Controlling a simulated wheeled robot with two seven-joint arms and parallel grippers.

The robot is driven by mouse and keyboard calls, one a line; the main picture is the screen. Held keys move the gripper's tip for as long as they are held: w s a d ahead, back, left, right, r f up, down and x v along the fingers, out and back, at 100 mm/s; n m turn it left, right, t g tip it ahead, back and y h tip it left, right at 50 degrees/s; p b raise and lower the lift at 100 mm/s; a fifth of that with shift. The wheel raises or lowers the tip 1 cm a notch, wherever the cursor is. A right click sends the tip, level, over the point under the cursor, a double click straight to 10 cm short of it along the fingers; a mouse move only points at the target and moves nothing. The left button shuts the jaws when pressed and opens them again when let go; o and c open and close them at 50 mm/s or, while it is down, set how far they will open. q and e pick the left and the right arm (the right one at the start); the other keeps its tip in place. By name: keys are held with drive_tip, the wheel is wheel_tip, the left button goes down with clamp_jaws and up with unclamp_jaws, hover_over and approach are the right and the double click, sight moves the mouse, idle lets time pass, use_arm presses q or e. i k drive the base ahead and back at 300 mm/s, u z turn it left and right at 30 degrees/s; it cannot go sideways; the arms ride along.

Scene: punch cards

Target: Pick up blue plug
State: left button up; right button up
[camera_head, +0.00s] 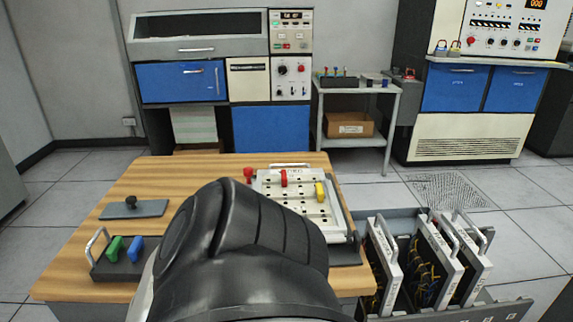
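The blue plug (136,247) stands in a dark holder (108,272) at the left front of the wooden table, right beside a green plug (114,248). A white plug board (305,205) lies at the table's right side, with a red plug (284,177) and a yellow plug (320,191) on it. Another red piece (248,174) shows at the board's left edge. A large black link of one of my arms fills the lower middle and hides part of the table and board. Neither gripper's fingers show.
A grey plate with a black knob (132,208) lies behind the blue plug. A metal rack with several handled wired panels (433,262) stands right of the table. Cabinets and a small grey side table (388,90) stand at the back. The table's back left is bare.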

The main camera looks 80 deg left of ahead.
sight(138, 245)
drive_tip(key=k, duration=1.1)
drive_tip(key=u, duration=0.3)
